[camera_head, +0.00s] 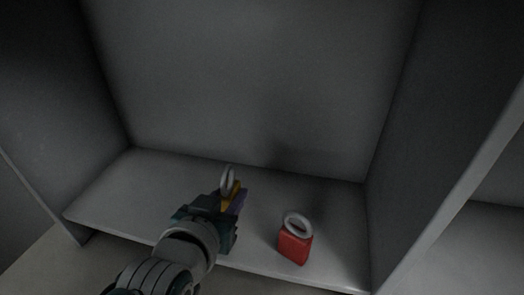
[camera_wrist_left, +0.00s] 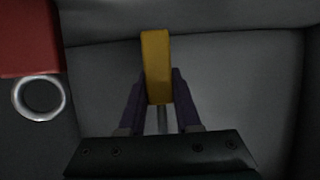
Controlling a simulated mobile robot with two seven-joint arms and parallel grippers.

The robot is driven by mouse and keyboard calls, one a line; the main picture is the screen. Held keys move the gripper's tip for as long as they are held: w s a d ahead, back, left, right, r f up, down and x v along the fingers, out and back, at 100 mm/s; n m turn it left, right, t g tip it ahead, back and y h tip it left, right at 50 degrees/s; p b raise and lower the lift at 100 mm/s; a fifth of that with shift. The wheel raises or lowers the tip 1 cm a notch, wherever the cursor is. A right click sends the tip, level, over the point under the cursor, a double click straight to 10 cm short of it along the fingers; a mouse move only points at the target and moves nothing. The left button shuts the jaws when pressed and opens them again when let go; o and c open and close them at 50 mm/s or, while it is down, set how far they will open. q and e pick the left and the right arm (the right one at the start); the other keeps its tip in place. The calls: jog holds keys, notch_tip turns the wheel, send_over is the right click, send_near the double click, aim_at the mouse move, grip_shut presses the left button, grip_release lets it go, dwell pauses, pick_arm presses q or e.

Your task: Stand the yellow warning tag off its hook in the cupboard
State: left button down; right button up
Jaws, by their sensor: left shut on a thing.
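The yellow warning tag (camera_head: 230,196) is in my left gripper (camera_head: 233,204) over the cupboard shelf, with its pale ring (camera_head: 227,179) at the top. In the left wrist view the yellow tag (camera_wrist_left: 157,62) shows between the two dark fingers of my left gripper (camera_wrist_left: 157,92), which are shut on it. The gripper hides much of the tag in the head view, and I cannot tell whether its base touches the shelf. No hook can be made out. My right gripper is not in view.
A red tag (camera_head: 294,246) with a grey ring (camera_head: 298,225) stands on the shelf (camera_head: 335,200) to the right, near the front edge. The red tag (camera_wrist_left: 28,40) is also at the left of the wrist view. Cupboard walls bound both sides. The shelf's left part is clear.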

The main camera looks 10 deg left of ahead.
pick_arm(q)
notch_tip(320, 180, down, 4)
jog(key=b, duration=0.3)
jog(key=shift+r, duration=0.15)
jog(key=c, duration=0.6)
grip_release()
jog(key=shift+f, duration=0.2)
